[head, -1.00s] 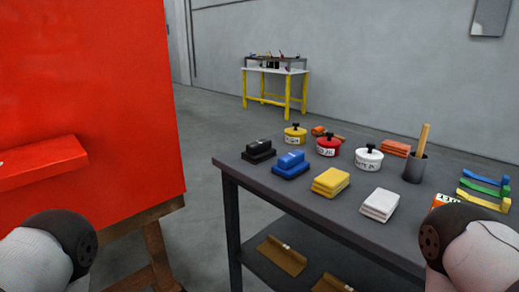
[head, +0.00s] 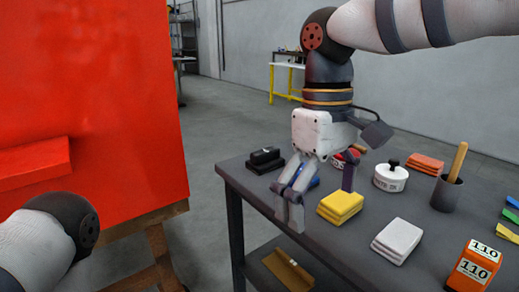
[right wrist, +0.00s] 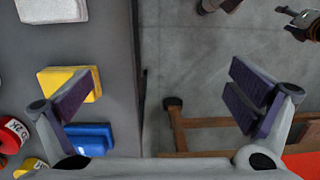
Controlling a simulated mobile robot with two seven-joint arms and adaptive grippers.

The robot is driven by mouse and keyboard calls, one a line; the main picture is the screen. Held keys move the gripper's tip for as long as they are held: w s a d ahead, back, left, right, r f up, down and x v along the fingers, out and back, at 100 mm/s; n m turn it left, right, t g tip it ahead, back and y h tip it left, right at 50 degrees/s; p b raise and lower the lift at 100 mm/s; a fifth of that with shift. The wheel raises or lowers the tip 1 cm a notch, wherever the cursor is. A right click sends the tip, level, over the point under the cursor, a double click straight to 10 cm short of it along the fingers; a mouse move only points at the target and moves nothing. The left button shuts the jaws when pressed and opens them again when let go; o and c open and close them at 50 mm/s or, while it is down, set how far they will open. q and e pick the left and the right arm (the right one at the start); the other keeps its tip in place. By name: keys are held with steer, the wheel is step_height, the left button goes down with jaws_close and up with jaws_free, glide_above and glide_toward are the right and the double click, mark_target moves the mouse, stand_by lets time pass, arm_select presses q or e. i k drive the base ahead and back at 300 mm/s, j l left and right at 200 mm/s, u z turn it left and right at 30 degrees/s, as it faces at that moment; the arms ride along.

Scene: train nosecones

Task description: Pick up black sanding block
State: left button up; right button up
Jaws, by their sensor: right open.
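The black sanding block (head: 265,159) lies near the far left corner of the dark table (head: 262,192) in the head view. It does not show in the right wrist view. My right gripper (head: 318,195) is open and empty, pointing down over the table's left edge. It is apart from the black block, to its right and nearer me. In the right wrist view its spread fingers (right wrist: 160,97) have floor and the table edge between them. My left gripper is out of view; only part of my left arm shows.
A blue block (head: 314,183) is partly hidden behind my right gripper. A yellow block (head: 340,206) and a white block (head: 397,240) lie to its right. Lidded pots, a grey cup (head: 447,193) and an orange box (head: 474,266) stand farther right. A red panel (head: 100,90) stands at left.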

mark_target(261, 161)
steer(key=i+j, duration=0.15)
steer(key=i, duration=0.25)
steer(key=i+j, duration=0.15)
steer(key=i, duration=0.2)
steer(key=i+j, duration=0.15)
steer(key=i, duration=0.25)
